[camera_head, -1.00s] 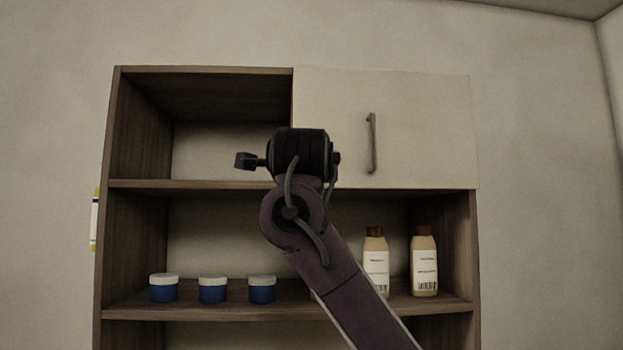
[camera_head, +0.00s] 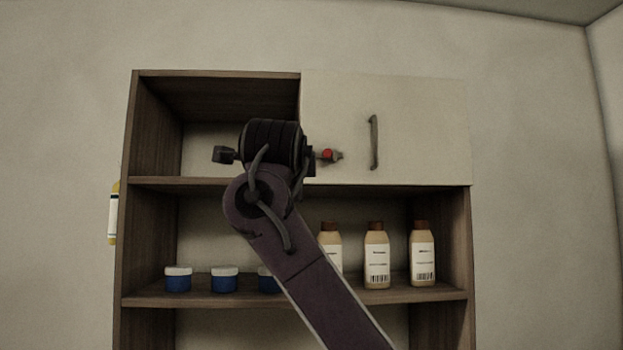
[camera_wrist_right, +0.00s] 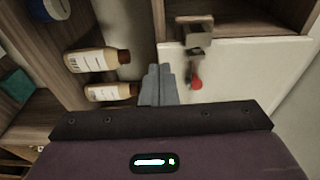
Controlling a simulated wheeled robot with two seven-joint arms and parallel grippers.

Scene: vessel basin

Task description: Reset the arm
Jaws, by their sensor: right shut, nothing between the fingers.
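My right arm (camera_head: 300,255) rises from the lower right in the head view, in front of a wooden cabinet (camera_head: 125,240). Its dark wrist (camera_head: 272,145) is in front of the upper open compartment and the door's left edge. In the right wrist view my right gripper (camera_wrist_right: 158,72) has its grey fingers together with nothing between them. The fingers overlap the bottle caps and the door's edge in that view; the gap in depth is unclear. In the head view the fingers cannot be made out. My left gripper is not in view.
A closed white door (camera_head: 415,130) has a vertical handle (camera_head: 374,142). Three brown-capped bottles (camera_head: 377,255) and blue jars (camera_head: 178,280) stand on the shelf below; my arm partly covers one jar and one bottle. A small red item (camera_head: 327,155) shows beside my wrist.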

